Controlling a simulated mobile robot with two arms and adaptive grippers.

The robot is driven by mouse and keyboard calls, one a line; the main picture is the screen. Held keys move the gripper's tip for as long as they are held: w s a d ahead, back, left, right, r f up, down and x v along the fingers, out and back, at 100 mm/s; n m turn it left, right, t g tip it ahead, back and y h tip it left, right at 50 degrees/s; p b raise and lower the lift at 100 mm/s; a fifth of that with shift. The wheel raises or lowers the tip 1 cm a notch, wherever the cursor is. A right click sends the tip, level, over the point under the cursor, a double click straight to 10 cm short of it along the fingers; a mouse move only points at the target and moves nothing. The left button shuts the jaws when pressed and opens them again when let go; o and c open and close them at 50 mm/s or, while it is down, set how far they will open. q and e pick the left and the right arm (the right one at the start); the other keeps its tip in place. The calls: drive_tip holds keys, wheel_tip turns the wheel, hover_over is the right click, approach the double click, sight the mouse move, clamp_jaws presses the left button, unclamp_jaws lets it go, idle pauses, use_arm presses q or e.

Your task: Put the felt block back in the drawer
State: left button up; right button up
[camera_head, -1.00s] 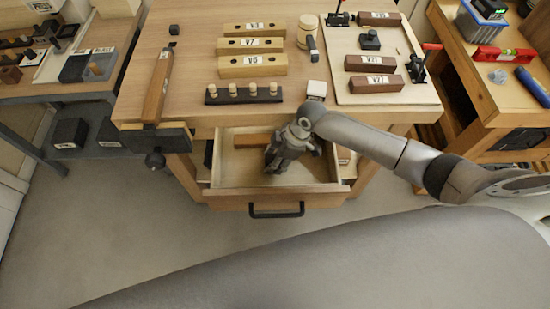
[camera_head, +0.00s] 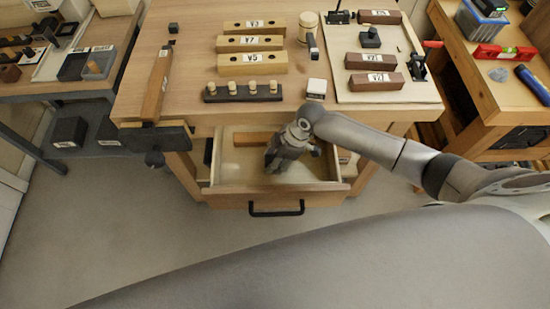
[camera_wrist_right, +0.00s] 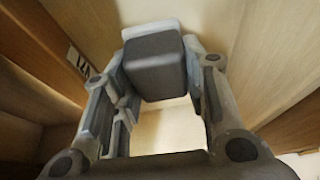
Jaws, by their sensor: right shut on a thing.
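The drawer (camera_head: 232,179) under the bench top is pulled open, with a black handle (camera_head: 277,208) on its front. My right gripper (camera_head: 277,165) reaches down into the drawer, near its middle. In the right wrist view, my right gripper (camera_wrist_right: 160,80) is shut on the dark grey felt block (camera_wrist_right: 155,66), one finger on each side. The pale drawer floor (camera_wrist_right: 168,128) shows beyond it. I cannot tell whether the block touches the floor. In the head view, the gripper mostly hides the block. My left gripper is not in view.
A brown wooden piece (camera_head: 252,139) lies at the back of the drawer. The bench top (camera_head: 195,75) above holds labelled wooden blocks, a peg rack (camera_head: 243,92) and a small white-topped block (camera_head: 316,89). A vise (camera_head: 155,138) sits at the left front edge.

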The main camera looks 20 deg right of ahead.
drive_tip(key=shift+f, duration=0.8)
idle(0.8)
drive_tip(key=o, duration=1.1)
drive_tip(key=shift+c, duration=0.2)
drive_tip(key=shift+o, duration=0.2)
drive_tip(key=shift+o, duration=0.7)
drive_tip(key=shift+r, duration=0.15)
drive_tip(key=shift+p+v, duration=3)
drive_tip(key=shift+v, duration=0.4)
drive_tip(key=shift+d, duration=0.1)
